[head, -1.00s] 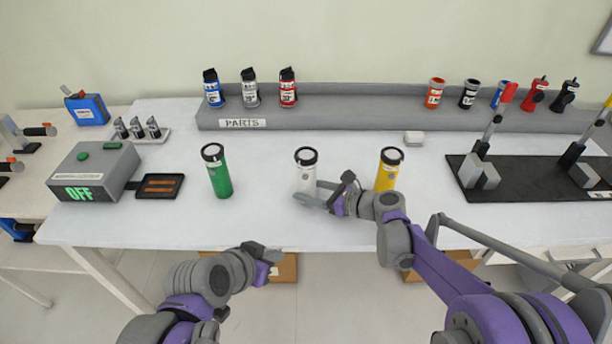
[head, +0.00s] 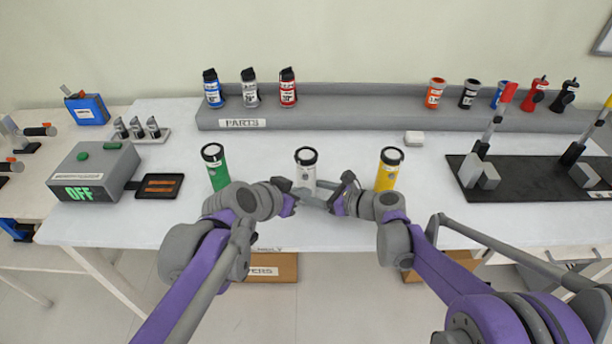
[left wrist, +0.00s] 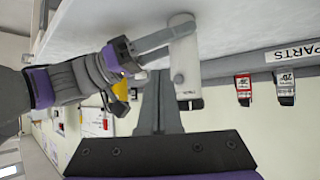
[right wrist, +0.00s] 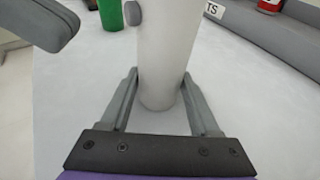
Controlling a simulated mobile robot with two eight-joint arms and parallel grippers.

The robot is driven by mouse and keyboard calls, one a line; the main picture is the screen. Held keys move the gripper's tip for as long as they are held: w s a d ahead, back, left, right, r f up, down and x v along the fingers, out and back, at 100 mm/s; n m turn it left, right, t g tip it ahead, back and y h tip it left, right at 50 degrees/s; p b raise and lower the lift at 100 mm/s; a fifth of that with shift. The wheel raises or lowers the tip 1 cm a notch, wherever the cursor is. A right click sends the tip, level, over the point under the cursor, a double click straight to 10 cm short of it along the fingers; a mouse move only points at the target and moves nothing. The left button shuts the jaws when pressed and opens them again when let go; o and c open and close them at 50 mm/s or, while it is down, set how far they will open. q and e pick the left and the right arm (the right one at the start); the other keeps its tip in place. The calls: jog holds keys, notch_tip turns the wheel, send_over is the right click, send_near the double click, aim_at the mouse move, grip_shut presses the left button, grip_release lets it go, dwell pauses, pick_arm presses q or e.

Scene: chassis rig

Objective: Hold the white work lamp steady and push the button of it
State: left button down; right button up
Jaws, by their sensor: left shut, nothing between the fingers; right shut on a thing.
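The white work lamp (head: 306,172) stands upright on the table with its dark head up. My right gripper (head: 316,196) is shut around its body; in the right wrist view the fingers (right wrist: 160,98) lie on both sides of the white lamp (right wrist: 163,50). A grey round button (right wrist: 132,13) sticks out of the lamp's side there. My left gripper (head: 298,194) is shut and empty, close in front of the lamp. Its closed fingers (left wrist: 161,95) point toward the lamp (left wrist: 186,60) and its small button (left wrist: 178,79) in the left wrist view. I cannot tell whether they touch.
A green lamp (head: 214,166) stands to the left and a yellow lamp (head: 388,168) to the right, beside my arms. A grey box reading OFF (head: 92,172) is at far left. A grey parts shelf (head: 340,118) runs along the back. The table between lamps and shelf is mostly clear.

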pick_arm(q)
jog(key=shift+w, duration=0.8)
jog(key=shift+w, duration=0.15)
dwell(1.4)
jog(key=shift+w, duration=0.3)
jog(key=shift+w, duration=0.25)
dwell(0.4)
jog(key=shift+s, duration=0.7)
jog(key=s, duration=0.6)
jog(key=shift+a, duration=0.2)
